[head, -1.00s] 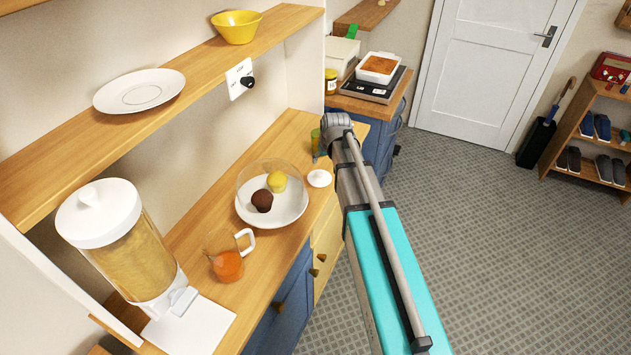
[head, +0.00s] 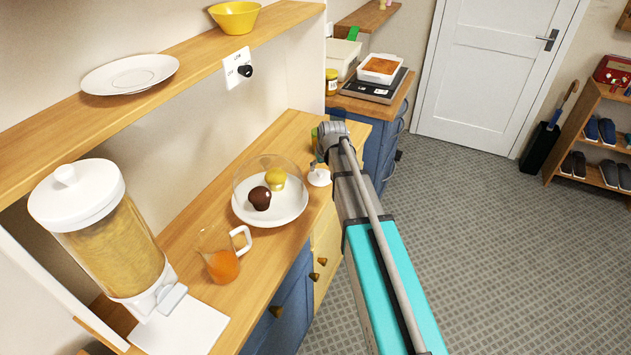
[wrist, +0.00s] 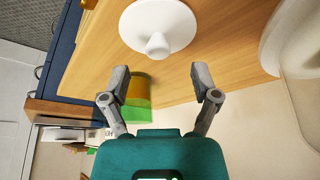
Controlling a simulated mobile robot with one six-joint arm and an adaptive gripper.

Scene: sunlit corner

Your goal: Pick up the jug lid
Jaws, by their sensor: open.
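The jug lid, a white disc with a small round knob, lies on the wooden counter near its front edge, right of the plate; the head view shows it (head: 319,179) and so does the wrist view (wrist: 157,24). My gripper (wrist: 161,84) is open and empty, with its two grey fingers spread apart. In the wrist view the lid lies beyond the fingertips, its knob roughly centred between them. In the head view my arm hides most of the gripper. The jug (head: 223,263), clear with a white handle and orange liquid, stands nearer on the counter.
A white plate (head: 285,219) with two muffins under a clear dome stands left of the lid. A cereal dispenser (head: 115,240) stands front left, below a wooden shelf (head: 150,80).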

